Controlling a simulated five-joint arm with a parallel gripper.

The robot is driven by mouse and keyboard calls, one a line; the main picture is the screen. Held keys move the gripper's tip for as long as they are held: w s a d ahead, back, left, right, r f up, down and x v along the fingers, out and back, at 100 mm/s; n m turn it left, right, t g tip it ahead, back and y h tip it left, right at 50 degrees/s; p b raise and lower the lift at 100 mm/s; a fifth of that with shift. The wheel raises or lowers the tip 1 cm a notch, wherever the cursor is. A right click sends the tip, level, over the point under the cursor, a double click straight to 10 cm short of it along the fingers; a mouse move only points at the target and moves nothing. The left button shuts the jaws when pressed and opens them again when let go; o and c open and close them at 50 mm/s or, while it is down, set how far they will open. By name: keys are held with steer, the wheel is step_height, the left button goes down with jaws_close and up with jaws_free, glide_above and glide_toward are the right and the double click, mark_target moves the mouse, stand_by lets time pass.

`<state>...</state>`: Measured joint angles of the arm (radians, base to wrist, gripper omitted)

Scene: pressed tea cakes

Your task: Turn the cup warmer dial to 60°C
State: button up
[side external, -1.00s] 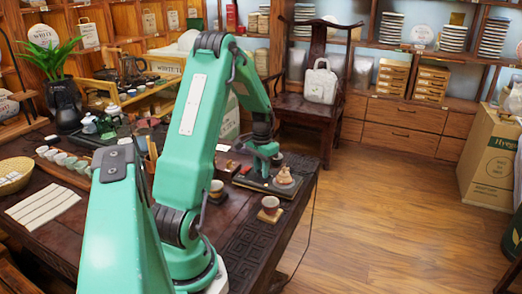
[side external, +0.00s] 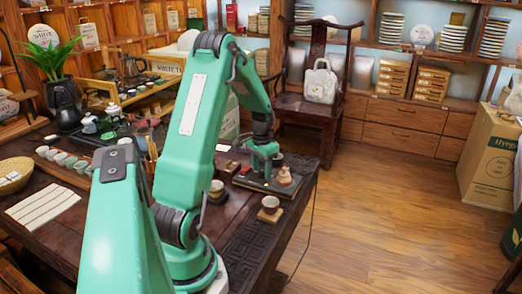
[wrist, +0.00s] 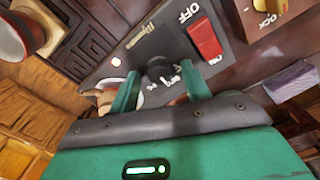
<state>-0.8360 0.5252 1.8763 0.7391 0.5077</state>
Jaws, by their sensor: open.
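The cup warmer (side external: 262,185) is a flat dark device near the right end of the table; its dark panel also shows in the wrist view (wrist: 125,60). It carries a black dial (wrist: 160,68), a red switch (wrist: 205,38) beside the word OFF, and a small lit white spot. White marks by the dial are too small to read, so its setting cannot be told. My gripper (wrist: 162,80) is open, its two green fingers on either side of the dial. Contact cannot be told. In the side view, my gripper (side external: 265,160) points down over the warmer.
A small clay figure (side external: 284,176) stands close to my gripper on the right. A cup (side external: 270,203) sits on a wooden coaster nearer the table's edge. Another cup (side external: 217,187) stands left of the warmer, beside my arm. A purple block (wrist: 291,80) lies at right in the wrist view.

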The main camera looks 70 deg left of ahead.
mark_target(263, 172)
steer(key=shift+r, duration=0.1)
steer(key=shift+r, duration=3.85)
steer(key=shift+w+d+r, duration=0.2)
steer(key=shift+d+r, duration=0.1)
steer(key=shift+d, duration=0.1)
steer(key=s+d+r+m+t, duration=0.1)
steer(key=d+r, duration=0.3)
steer(key=d, duration=0.4)
steer(key=d+r+m+t+y, duration=0.1)
steer(key=d+r, duration=0.3)
steer(key=d, duration=0.4)
steer(key=s+d+r+m+t, duration=0.15)
steer(key=d+r, duration=0.25)
steer(key=d, duration=0.5)
steer(key=s+d+t+h, duration=0.1)
steer(key=s+d+t, duration=0.1)
steer(key=s+d, duration=0.3)
steer(key=shift+s+d+r, duration=0.2)
steer(key=shift+d+r, duration=0.15)
steer(key=shift+d, duration=0.8)
